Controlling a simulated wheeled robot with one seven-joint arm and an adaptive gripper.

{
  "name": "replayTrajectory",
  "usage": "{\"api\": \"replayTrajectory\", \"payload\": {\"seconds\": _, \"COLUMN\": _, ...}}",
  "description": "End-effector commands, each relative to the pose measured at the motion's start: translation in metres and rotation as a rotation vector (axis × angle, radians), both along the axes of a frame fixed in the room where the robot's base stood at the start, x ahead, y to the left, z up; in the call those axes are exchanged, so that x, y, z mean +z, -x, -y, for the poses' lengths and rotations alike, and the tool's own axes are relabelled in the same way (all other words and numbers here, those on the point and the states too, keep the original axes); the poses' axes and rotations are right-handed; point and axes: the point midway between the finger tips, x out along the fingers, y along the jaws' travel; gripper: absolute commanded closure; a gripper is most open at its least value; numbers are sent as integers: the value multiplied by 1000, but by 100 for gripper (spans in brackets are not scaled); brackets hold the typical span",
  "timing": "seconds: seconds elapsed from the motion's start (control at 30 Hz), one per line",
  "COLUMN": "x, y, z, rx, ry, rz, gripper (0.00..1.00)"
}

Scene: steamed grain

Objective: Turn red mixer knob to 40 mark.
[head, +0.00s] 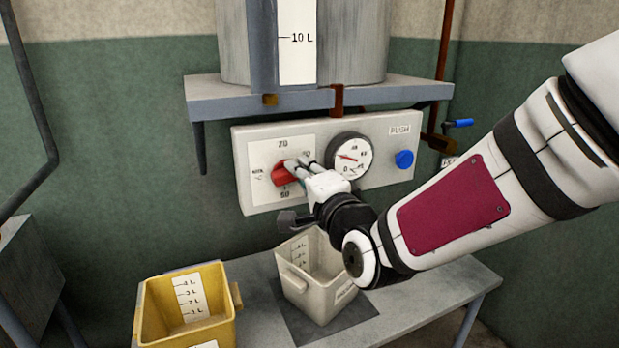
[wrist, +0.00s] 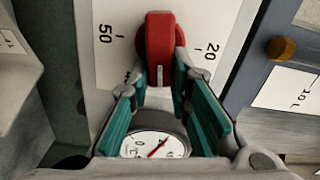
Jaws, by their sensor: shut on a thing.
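The red mixer knob (head: 283,174) sits on a white dial plate (head: 262,154) at the left of the grey wall panel. In the wrist view the knob (wrist: 158,40) is upright in the picture, and its white pointer line faces down, toward the round gauge. The dial's 50 shows at left and its 20 at right in that view. The marks nearest the pointer are partly hidden by the fingers, so I cannot read the exact setting. My gripper (head: 298,167) is shut on the knob; in the wrist view its green-lined fingers (wrist: 159,72) flank the knob's lower end.
A gauge (head: 351,156) and a blue button (head: 404,159) are right of the dial. A tank (head: 350,45) stands on the shelf above. A yellow bin (head: 222,325) and a white bin (head: 300,286) stand below. A blue-handled valve (head: 458,124) is at right.

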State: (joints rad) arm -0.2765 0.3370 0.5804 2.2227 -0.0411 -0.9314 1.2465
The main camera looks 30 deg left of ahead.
Motion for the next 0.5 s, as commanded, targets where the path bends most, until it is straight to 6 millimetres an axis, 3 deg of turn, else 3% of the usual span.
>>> {"api": "replayTrajectory", "payload": {"seconds": 0.5, "x": -12, "y": 0, "z": 0, "rx": -2, "ry": -299, "rz": -354, "gripper": 100}}
